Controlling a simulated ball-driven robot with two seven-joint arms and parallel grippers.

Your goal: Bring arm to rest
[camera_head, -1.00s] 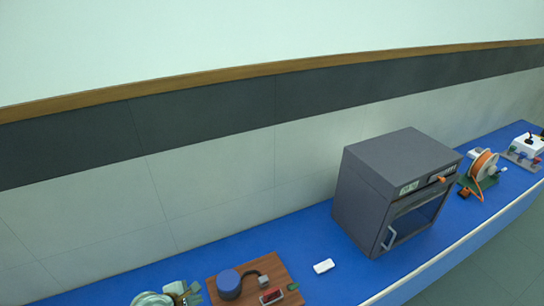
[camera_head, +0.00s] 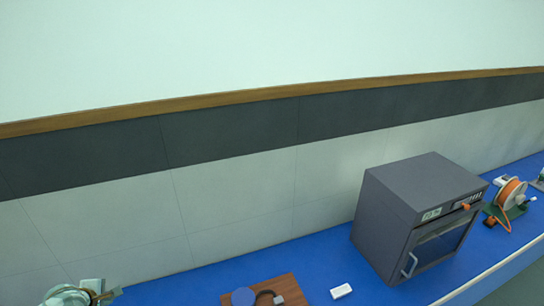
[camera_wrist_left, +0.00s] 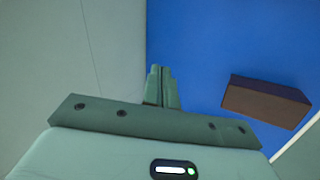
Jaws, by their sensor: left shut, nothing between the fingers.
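My left gripper (camera_head: 106,293) shows in the bottom left corner of the head view, pale green and partly cut off by the frame edge. In the left wrist view its two fingers (camera_wrist_left: 161,74) are together with nothing between them. They stand out over the line where the pale wall meets the blue bench top, and touch no object that I can see. My right gripper is in neither view.
The blue bench (camera_head: 320,265) runs along the tiled wall. On it are a wooden board (camera_head: 288,290) with a blue round part, a small white block (camera_head: 341,291), a grey oven-like box (camera_head: 385,222) and an orange spool (camera_head: 511,194). The wrist view shows a brown block (camera_wrist_left: 265,103).

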